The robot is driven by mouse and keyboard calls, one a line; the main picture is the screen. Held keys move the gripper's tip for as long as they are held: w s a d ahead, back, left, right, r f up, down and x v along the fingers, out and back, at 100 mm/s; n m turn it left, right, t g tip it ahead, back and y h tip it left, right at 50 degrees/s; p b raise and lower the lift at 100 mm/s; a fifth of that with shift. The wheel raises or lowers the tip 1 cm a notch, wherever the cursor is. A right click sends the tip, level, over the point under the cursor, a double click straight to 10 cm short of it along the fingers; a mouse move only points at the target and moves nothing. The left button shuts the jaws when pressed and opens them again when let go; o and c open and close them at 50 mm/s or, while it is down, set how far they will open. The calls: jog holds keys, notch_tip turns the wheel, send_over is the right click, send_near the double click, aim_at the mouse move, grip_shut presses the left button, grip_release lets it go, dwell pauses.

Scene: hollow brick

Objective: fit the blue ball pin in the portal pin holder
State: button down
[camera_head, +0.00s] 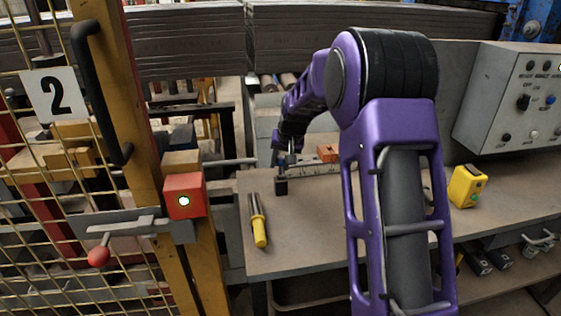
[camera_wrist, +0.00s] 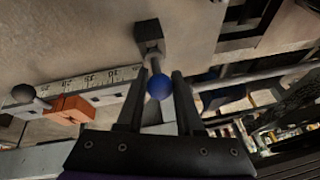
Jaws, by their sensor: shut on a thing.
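The blue ball pin shows its blue ball (camera_wrist: 159,87) between the fingers of my gripper (camera_wrist: 166,76) in the wrist view. My gripper is shut on it. A short shaft runs from the ball toward a small black block with a square hollow (camera_wrist: 148,35). In the head view my gripper (camera_head: 287,160) is just above this black block (camera_head: 281,187) on the table. I cannot tell whether the shaft is in the block or only in front of it. No label marks the portal pin holder, so I cannot tell if this block is it.
A ruler rail (camera_wrist: 95,82) with an orange slider (camera_wrist: 72,107) lies beside my gripper. A yellow-handled tool (camera_head: 259,230) lies on the table (camera_head: 305,235). A yellow device (camera_head: 467,186) stands at right. A mesh gate (camera_head: 45,185) with a red box (camera_head: 184,195) is at left.

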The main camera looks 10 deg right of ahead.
jog(key=shift+f, duration=0.15)
jog(key=shift+c, duration=2.3)
grip_release()
jog(key=p+v, duration=0.2)
jog(key=v, duration=1.5)
jog(key=shift+s, duration=0.1)
